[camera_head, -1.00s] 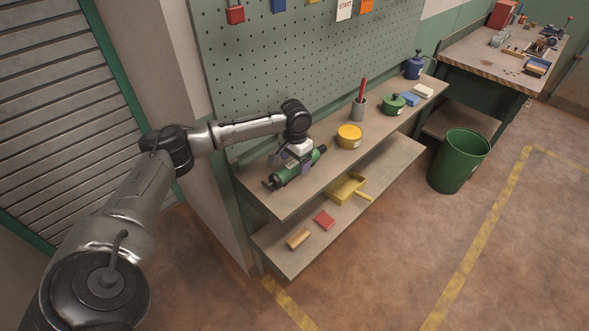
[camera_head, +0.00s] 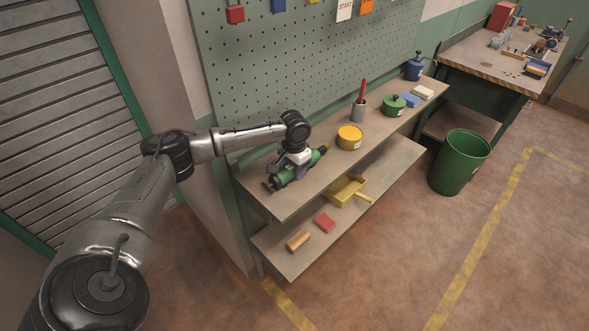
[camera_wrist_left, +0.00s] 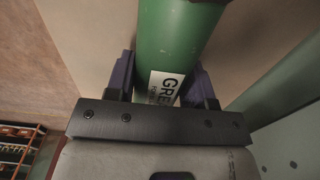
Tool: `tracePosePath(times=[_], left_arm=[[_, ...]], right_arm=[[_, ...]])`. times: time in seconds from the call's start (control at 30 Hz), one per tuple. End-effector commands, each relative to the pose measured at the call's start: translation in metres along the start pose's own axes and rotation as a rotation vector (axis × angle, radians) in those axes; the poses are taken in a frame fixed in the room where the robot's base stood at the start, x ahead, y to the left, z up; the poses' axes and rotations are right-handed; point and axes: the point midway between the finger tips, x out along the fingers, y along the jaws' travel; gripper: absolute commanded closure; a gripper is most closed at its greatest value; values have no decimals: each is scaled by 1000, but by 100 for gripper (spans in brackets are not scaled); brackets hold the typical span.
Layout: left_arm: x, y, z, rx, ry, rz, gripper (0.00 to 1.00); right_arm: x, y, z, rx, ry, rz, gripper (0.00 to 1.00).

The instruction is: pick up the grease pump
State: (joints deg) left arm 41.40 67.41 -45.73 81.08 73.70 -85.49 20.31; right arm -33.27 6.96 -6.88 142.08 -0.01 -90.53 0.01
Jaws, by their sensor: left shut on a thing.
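The grease pump is a green cylinder (camera_head: 316,157) with dark ends, lying on its side at the near left end of the upper shelf. My left gripper (camera_head: 299,172) is over its middle, pointing down, shut on it. In the left wrist view the green barrel of the grease pump (camera_wrist_left: 178,35) passes between the two purple fingers of my left gripper (camera_wrist_left: 160,80), and a white label beginning "GRE" shows. I cannot tell whether the pump still touches the shelf. My right gripper is not in view.
On the upper shelf (camera_head: 268,203) stand a yellow tin (camera_head: 349,138), a grey cup with a red stick (camera_head: 359,112), a green can (camera_head: 394,107) and a blue jug (camera_head: 414,69). The pegboard (camera_head: 300,75) rises behind. A yellow dustpan (camera_head: 346,190) lies on the lower shelf.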

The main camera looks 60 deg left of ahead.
Motion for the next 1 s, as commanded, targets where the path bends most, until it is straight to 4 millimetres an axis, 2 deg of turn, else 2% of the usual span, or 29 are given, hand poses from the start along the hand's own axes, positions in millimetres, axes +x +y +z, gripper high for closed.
tracePosePath(times=[0.03, 0.4, 0.73, 0.87, 1.0], left_arm=[[0, 0, 0, 0, 0, 0, 66], [-1, 0, 0, -1, 2, 0, 100], [-10, 0, -1, -1, 3, 1, 100], [-23, 0, -1, 0, 4, 1, 100], [-46, 0, -1, -1, 5, 1, 100]], right_arm=[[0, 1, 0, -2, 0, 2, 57], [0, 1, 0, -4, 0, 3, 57], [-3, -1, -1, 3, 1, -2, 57], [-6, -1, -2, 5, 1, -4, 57], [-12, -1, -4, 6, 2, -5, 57]])
